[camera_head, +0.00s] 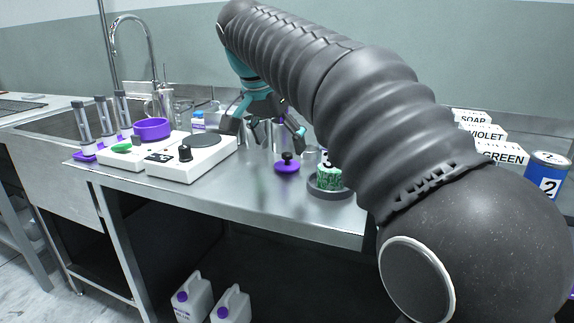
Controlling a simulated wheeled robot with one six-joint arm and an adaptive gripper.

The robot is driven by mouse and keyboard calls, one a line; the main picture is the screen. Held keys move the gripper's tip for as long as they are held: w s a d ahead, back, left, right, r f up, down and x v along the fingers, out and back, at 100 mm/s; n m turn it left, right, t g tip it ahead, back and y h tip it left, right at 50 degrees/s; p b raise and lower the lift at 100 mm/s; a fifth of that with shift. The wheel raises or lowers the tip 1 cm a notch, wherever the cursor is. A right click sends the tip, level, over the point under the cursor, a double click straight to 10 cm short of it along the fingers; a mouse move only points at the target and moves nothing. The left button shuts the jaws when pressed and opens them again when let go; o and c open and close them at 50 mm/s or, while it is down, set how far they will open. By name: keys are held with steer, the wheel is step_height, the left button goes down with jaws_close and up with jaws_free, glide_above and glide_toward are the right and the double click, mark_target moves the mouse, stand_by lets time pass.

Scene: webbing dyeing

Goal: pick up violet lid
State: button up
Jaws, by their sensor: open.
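The violet lid (287,167) is a flat violet disc with a black knob on top. It lies on the metal table near its front edge, in the middle of the view. My gripper (270,140) is open and empty, hanging above and slightly behind the lid and apart from it. Its dark fingers are spread, with teal parts above them. My arm comes in from the right and hides part of the table behind it.
A green-patterned container on a grey dish (329,193) is close to the right. Labelled boxes (483,133) and a blue can (546,176) stand far right. Jugs (192,299) are below.

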mark_target(285, 166)
steer(key=x, duration=0.5)
steer(key=shift+a+f, duration=0.1)
steer(key=shift+a, duration=0.05)
steer(key=c, duration=1)
